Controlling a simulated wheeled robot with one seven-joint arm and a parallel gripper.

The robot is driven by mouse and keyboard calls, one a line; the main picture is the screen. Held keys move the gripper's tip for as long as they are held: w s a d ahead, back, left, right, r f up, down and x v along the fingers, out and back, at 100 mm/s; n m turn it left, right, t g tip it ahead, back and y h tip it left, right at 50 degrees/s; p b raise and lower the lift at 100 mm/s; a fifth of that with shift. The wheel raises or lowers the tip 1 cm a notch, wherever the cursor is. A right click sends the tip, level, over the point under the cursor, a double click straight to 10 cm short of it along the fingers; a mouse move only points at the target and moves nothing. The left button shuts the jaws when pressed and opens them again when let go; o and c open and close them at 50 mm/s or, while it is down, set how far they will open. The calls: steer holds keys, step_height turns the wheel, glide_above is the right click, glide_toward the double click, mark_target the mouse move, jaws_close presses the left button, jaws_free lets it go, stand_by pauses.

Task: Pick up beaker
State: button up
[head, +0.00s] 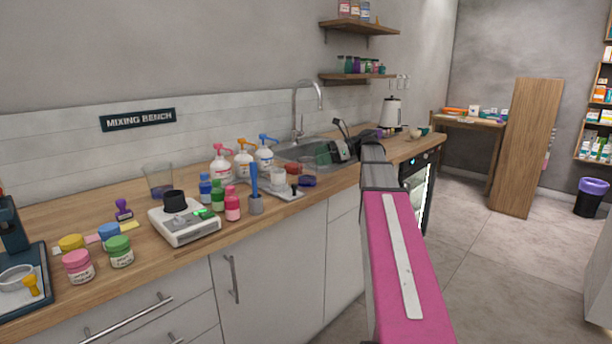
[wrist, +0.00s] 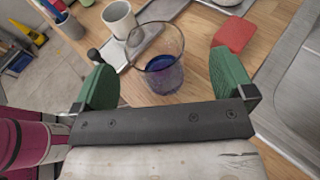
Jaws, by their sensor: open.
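A clear glass beaker (wrist: 162,72) with blue-purple liquid stands upright on the wooden counter in the wrist view. It also shows in the head view (head: 307,181), small, near the sink. My gripper (wrist: 163,62) is open, with one green finger to the left of the beaker and one to the right. The beaker appears between the fingers, with visible gaps on both sides. In the head view my pink and grey arm reaches over the counter edge, and the fingers are hard to make out.
A white cup (wrist: 118,19) on a grey tray (wrist: 146,40) stands close behind the beaker. A red block (wrist: 234,35) lies to its right, near the metal sink (wrist: 297,85). Pump bottles (head: 221,166) and a scale (head: 184,222) stand farther left in the head view.

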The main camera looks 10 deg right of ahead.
mark_target(307, 160)
steer(key=x, duration=0.5)
steer(key=shift+s+a+f, duration=0.1)
steer(key=shift+s+a, duration=0.2)
steer(key=shift+a, duration=0.1)
steer(key=c, duration=1.3)
steer(key=s+a+r, duration=0.6)
steer(key=a+r, duration=0.4)
steer(key=r, duration=0.1)
stand_by(1.0)
